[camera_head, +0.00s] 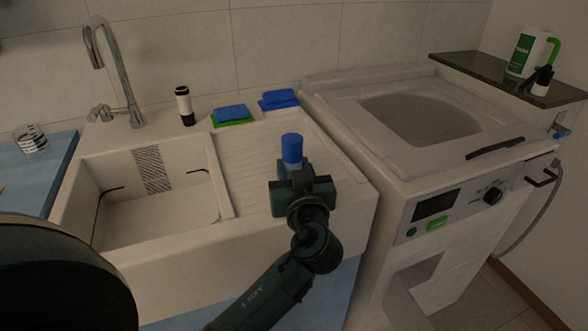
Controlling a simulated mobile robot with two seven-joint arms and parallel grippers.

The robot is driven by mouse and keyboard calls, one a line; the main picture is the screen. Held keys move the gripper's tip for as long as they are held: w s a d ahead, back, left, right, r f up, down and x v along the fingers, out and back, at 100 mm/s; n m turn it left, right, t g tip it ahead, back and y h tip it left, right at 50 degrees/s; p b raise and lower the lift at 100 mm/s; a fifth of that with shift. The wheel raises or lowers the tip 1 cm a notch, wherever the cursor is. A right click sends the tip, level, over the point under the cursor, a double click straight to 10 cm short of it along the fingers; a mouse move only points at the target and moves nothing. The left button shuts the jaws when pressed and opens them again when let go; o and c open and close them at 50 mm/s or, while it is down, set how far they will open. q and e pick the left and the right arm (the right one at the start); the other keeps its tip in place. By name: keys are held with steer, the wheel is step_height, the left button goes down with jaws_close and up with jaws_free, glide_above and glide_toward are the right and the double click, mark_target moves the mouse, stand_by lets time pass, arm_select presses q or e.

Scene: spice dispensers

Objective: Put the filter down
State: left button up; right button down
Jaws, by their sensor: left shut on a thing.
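A blue cylindrical piece with a darker blue cap, seemingly the filter (291,150), stands upright in my left gripper (293,174) in the head view. The gripper is shut on it, and the gripper body hides its lower part. Both are over the ribbed drainboard (245,165) on the right side of the white sink, near its front edge. I cannot tell whether the filter touches the drainboard. My right gripper is not in view.
The sink basin (160,215) is left of the gripper. Blue sponges (278,99) and a black-and-white bottle (184,105) stand behind. A white washing machine (440,185) stands to the right. A green-and-white jug (527,52) is on the dark shelf. The drainboard around the gripper is clear.

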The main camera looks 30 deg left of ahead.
arm_select(q)
steer(key=shift+f+b, duration=0.25)
steer(key=shift+b, duration=0.1)
steer(key=o, duration=1)
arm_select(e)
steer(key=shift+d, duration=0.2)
arm_select(q)
steer(key=shift+r, duration=0.2)
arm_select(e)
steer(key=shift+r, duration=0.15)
